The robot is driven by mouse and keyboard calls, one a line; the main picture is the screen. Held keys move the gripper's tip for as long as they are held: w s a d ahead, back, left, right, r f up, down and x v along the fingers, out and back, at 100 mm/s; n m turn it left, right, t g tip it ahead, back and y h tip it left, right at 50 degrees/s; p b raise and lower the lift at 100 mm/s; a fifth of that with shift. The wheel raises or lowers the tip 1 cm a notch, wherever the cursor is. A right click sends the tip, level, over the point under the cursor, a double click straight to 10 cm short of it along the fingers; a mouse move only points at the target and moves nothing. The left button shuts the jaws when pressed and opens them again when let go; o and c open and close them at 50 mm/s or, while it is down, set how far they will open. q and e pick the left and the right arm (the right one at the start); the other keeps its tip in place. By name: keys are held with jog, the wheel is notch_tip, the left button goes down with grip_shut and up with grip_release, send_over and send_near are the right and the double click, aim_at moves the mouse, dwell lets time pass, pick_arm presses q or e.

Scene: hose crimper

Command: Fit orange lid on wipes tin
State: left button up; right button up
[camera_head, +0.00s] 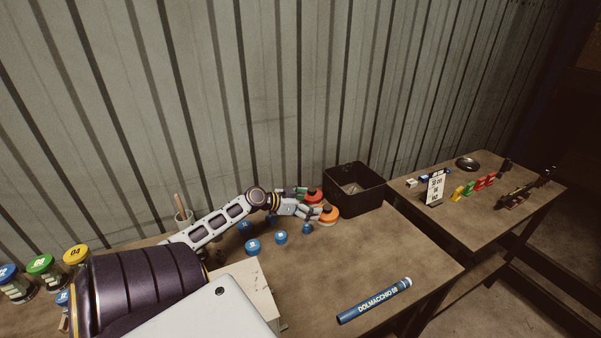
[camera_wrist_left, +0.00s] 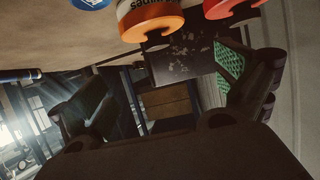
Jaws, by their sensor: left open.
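An orange-topped tin (camera_head: 329,215) stands on the wooden table, just beyond my left gripper. In the left wrist view this tin (camera_wrist_left: 150,25) shows upside down, with partly cut-off lettering on its side and a notched orange piece. I cannot tell whether that piece is a separate lid. A red-orange piece (camera_head: 314,196) sits beside it towards the wall and also shows at the top of the left wrist view (camera_wrist_left: 232,8). My left gripper (camera_head: 309,203) is open and empty, its green-padded fingers spread close to both. Contact is unclear. My right gripper is out of view.
A black bin (camera_head: 353,190) stands behind the tins. Several blue lids (camera_head: 252,247) lie near my left forearm. A blue tube (camera_head: 374,301) lies at the front right. Jars (camera_head: 41,268) stand far left. A second table (camera_head: 480,205) is on the right.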

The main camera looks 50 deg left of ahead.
pick_arm(q)
jog(key=shift+b+v, duration=0.35)
jog(key=shift+v, duration=1.75)
jog(key=shift+s+f, duration=0.1)
